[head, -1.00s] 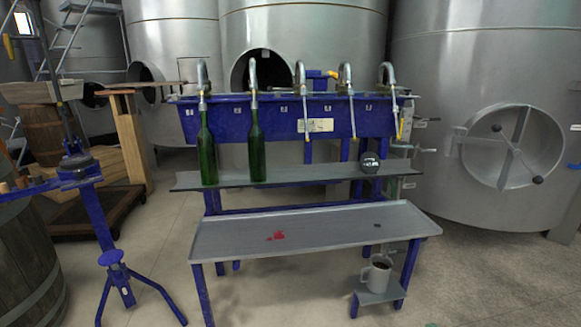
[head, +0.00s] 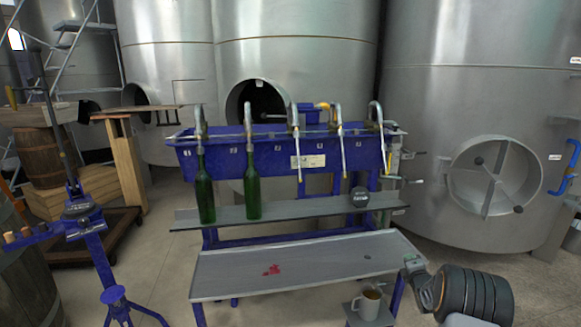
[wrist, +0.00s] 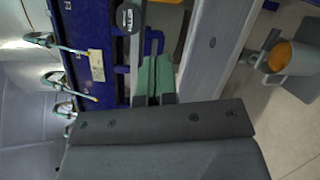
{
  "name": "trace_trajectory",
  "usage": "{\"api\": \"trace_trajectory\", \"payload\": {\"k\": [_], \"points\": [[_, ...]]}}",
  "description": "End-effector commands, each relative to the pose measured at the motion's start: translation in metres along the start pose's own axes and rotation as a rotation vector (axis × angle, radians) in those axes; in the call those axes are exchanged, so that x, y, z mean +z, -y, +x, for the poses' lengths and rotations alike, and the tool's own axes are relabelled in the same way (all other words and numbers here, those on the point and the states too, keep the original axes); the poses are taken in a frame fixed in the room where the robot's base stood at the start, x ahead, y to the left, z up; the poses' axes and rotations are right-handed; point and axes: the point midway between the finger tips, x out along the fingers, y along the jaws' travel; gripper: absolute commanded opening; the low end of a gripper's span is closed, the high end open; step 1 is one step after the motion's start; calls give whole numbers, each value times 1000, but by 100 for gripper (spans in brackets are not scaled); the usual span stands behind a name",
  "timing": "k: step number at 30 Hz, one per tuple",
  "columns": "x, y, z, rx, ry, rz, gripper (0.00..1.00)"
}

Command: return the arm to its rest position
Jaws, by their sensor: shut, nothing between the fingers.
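My gripper shows in the wrist view (wrist: 156,68), its two grey-green fingers side by side, shut and empty. Part of my arm shows at the lower right of the head view, right of the filling bench's lower tray (head: 300,262). The fingers touch nothing that I can see. In the head view, two green bottles (head: 204,195) (head: 252,192) stand upright on the upper shelf under the two left spouts.
A mug (head: 367,303) with brownish contents stands low at the bench's right, near my arm. It also shows in the wrist view (wrist: 280,62). A dark round object (head: 359,196) sits on the shelf's right end. A blue stand (head: 90,230) is at left; steel tanks (head: 470,70) stand behind.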

Motion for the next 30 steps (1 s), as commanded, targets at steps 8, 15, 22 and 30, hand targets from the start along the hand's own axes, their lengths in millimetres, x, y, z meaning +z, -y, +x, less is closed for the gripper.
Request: {"api": "trace_trajectory", "payload": {"k": [8, 15, 22, 30], "points": [[-8, -209, -93, -385, 58, 615, 0], [-36, -315, -232, -727, 225, 1119, 0], [-56, -360, -354, -989, 446, 1437, 0], [-71, -374, -424, -1137, 609, 1575, 0]]}}
